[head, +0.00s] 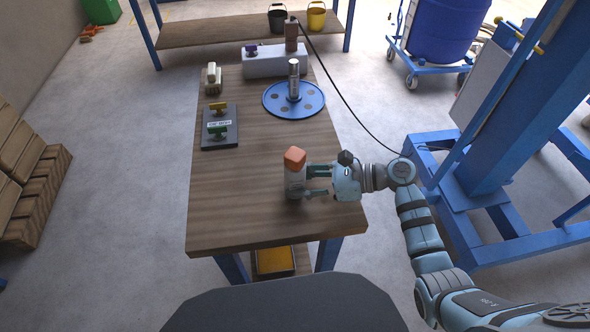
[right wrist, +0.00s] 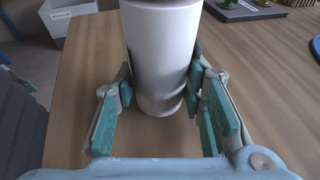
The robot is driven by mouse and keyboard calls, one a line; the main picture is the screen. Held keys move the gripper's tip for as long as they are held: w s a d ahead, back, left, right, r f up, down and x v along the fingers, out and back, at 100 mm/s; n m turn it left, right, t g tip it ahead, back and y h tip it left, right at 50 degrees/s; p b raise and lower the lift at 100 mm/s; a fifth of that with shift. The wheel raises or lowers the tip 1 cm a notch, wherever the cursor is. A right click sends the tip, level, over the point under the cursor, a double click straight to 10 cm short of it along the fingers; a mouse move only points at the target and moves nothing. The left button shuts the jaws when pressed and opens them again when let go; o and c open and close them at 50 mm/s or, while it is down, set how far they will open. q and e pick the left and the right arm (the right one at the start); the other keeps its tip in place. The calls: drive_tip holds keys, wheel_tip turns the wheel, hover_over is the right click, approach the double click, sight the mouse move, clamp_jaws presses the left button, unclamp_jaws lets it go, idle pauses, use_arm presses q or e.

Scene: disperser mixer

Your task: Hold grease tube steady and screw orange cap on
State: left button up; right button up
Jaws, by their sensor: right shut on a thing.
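The pale grease tube (head: 294,186) stands upright near the right front part of the wooden table. The orange cap (head: 294,158) sits at the top of the tube; how tightly it is seated cannot be told. My right gripper (head: 307,181) comes in from the right and is shut around the tube's side, below the cap. In the right wrist view the white tube (right wrist: 162,55) stands between the teal finger pads of the right gripper (right wrist: 162,100). Its top and the cap are out of that view. My left gripper is not in view.
A dark board (head: 220,141) with yellow and green handled parts lies at the table's left. A blue disc (head: 293,112) with an upright metal shaft lies farther back, before a white box (head: 276,65). Blue machine framing (head: 480,160) stands right. The table's front left is clear.

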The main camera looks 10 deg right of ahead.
drive_tip(key=o, duration=0.8)
drive_tip(key=shift+c, duration=0.2)
drive_tip(key=shift+r+p, duration=0.35)
drive_tip(key=shift+r, duration=0.3)
drive_tip(key=o, duration=0.6)
drive_tip(key=shift+c, duration=0.2)
drive_tip(key=v, duration=1.2)
